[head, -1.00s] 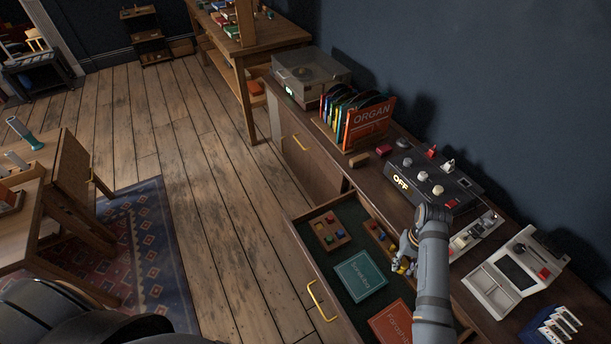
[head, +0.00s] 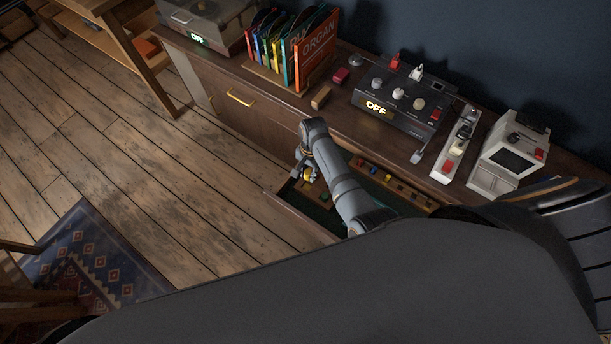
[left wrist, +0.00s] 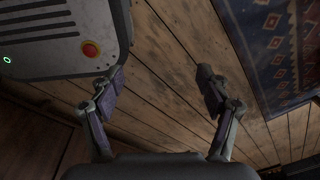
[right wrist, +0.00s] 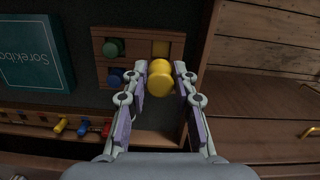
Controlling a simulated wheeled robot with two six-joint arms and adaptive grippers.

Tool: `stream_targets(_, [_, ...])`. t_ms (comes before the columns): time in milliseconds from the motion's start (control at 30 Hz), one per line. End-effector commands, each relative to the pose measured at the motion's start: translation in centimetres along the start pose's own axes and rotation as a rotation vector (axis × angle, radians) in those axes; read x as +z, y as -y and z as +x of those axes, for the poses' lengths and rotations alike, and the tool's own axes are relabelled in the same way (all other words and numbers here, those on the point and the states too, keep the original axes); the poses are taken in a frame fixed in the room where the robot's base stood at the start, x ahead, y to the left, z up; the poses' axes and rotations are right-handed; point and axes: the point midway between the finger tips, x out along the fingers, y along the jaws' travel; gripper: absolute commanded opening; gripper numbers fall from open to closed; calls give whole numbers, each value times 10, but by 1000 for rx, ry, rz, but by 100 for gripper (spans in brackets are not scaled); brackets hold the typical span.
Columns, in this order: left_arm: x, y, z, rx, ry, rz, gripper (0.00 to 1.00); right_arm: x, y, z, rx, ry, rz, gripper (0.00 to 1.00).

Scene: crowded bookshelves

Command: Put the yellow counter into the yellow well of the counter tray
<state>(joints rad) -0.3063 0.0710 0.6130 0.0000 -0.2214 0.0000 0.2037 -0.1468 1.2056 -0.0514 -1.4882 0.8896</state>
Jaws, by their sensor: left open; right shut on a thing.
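My right gripper (right wrist: 162,68) is shut on the yellow counter (right wrist: 160,80), a small knob-shaped piece, in the right wrist view. The wooden counter tray (right wrist: 134,36) lies behind it in the open drawer. A green counter (right wrist: 113,47) and a blue counter (right wrist: 115,76) sit in its left wells. The yellow well (right wrist: 161,48) shows empty just above the held counter. The counter hides the tray's lower right part. In the head view my right gripper (head: 307,172) is over the drawer with the yellow counter (head: 308,175). My left gripper (left wrist: 160,78) is open and empty above the floor.
A teal book (right wrist: 36,55) lies beside the tray in the drawer. A wooden strip (right wrist: 28,130) with several coloured counters runs along one drawer side. The cabinet top holds a control box (head: 398,100) reading OFF and upright records (head: 292,50). My arm hides much of the drawer.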

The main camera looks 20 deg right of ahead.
Motion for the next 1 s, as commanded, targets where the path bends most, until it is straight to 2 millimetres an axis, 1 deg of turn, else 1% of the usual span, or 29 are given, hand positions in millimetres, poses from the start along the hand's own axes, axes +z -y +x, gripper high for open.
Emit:
stream_targets(33, [-1, 1, 3, -2, -1, 1, 77, 1, 1, 6, -3, 2, 30, 10])
stream_targets(200, [-8, 7, 2, -9, -12, 3, 77, 1, 2, 7, -6, 1, 51, 10])
stream_targets(367, [-11, 7, 8, -9, -19, 4, 77, 1, 2, 12, -5, 1, 49, 10])
stream_targets(567, [-10, 6, 23, -9, -19, 4, 77, -1, 1, 26, -4, 2, 48, 10])
stream_targets(1000, [-4, 3, 65, -9, -15, 3, 77, -6, 1, 63, -5, 1, 48, 10])
